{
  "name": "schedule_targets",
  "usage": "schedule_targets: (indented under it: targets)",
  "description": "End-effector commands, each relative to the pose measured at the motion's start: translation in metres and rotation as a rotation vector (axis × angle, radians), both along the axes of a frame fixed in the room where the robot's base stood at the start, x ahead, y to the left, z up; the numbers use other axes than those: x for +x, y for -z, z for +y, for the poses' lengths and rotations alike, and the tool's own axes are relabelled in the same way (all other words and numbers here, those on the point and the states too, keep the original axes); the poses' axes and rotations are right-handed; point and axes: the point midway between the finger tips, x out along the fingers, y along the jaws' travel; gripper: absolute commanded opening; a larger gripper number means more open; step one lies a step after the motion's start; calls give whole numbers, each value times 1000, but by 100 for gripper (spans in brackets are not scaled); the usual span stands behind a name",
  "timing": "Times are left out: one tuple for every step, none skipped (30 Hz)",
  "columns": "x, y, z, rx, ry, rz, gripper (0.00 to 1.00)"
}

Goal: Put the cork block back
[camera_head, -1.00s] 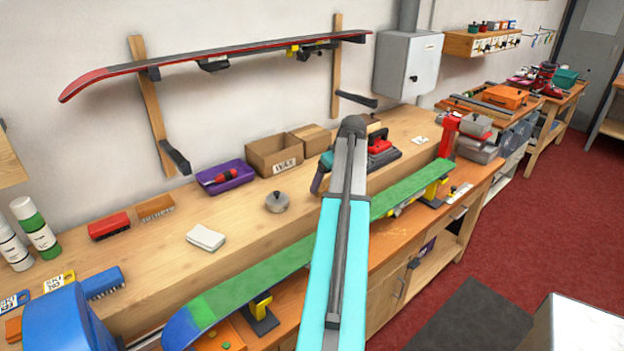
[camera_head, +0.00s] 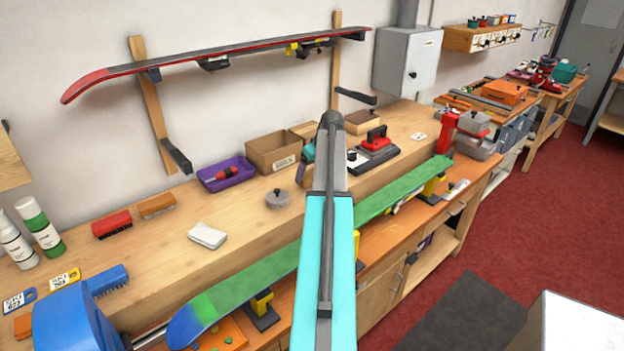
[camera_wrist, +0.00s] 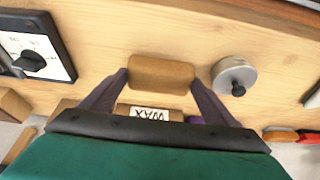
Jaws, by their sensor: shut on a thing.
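In the wrist view the cork block (camera_wrist: 161,74), a tan-brown rounded block, sits between the two dark fingers of my gripper (camera_wrist: 160,80). The fingers are shut on its two ends. The wooden bench top shows beyond it; I cannot tell how much gap there is below the block. In the head view my gripper (camera_head: 303,172) is largely hidden behind my arm, over the bench near the cardboard WAX box (camera_head: 275,152).
A round metal tin (camera_head: 278,199) stands left of my gripper, with a purple tray (camera_head: 226,173) behind. A red iron (camera_head: 375,142) and a white dial panel (camera_head: 357,158) are on the right. A green ski (camera_head: 240,284) lies in front. Bare bench surrounds the white pad (camera_head: 207,236).

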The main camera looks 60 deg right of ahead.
Motion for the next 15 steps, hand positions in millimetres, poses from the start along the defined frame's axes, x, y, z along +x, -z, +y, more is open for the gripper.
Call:
schedule_targets:
  targets:
    - [0, 2, 0, 1, 0, 1, 53]
    - [0, 3, 0, 1, 0, 1, 53]
    - [0, 6, 1, 1, 0, 1, 53]
    - [0, 9, 1, 1, 0, 1, 53]
    - [0, 12, 1, 1, 0, 1, 53]
    - [0, 15, 1, 2, -1, 0, 53]
    - [0, 17, 1, 2, -1, 0, 53]
    - [0, 20, 1, 1, 0, 1, 53]
    - [0, 23, 1, 1, -1, 1, 53]
    - [0, 26, 1, 1, -1, 1, 53]
    - [0, 28, 1, 1, -1, 1, 53]
    - [0, 30, 1, 1, -1, 0, 53]
    - [0, 31, 1, 1, -1, 0, 53]
    - [0, 31, 1, 1, -1, 0, 53]
    - [1, 32, 1, -1, -2, 0, 53]
